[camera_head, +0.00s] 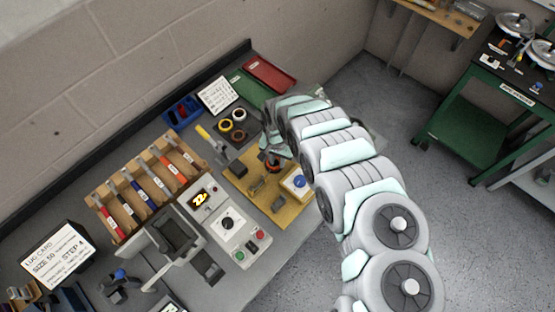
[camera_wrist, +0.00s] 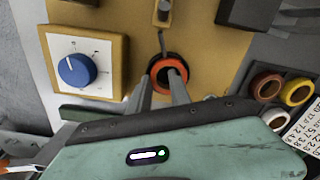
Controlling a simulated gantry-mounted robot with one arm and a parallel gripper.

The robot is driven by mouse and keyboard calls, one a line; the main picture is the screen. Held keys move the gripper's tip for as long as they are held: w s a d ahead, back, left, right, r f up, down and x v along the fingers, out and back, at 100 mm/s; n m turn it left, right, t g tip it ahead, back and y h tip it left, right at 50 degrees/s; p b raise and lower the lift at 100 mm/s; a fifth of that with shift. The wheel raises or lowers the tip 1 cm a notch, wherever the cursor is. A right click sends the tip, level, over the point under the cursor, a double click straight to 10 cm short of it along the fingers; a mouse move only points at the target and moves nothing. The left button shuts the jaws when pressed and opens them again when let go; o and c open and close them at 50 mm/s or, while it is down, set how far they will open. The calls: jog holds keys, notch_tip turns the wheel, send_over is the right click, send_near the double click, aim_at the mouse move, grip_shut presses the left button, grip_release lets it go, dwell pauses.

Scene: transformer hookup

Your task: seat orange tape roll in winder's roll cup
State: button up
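The orange tape roll (camera_wrist: 181,68), a ring with a dark inside, is on or just above the tan winder board (camera_wrist: 213,62). It also shows in the head view (camera_head: 272,163), beside the end of my arm. My gripper (camera_wrist: 160,82) reaches down to the roll, its two fingers close together and overlapping the near part of the ring. Whether they pinch it is unclear. The roll cup is not clearly visible; the roll and fingers cover that spot. The winder's white panel with a blue knob (camera_wrist: 76,70) is left of the roll in the wrist view.
A dark tray at right in the wrist view holds a brown roll (camera_wrist: 267,87), a yellow roll (camera_wrist: 297,92) and another roll.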

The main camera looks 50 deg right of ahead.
jog(key=shift+s+d+f, duration=0.15)
jog(key=shift+s, duration=0.15)
jog(key=shift+s+r, duration=0.15)
jog(key=shift+r, duration=0.1)
notch_tip(320, 180, up, 13)
jog(key=p, duration=0.1)
jog(key=shift+f+p, duration=0.15)
jog(key=shift+p, duration=0.2)
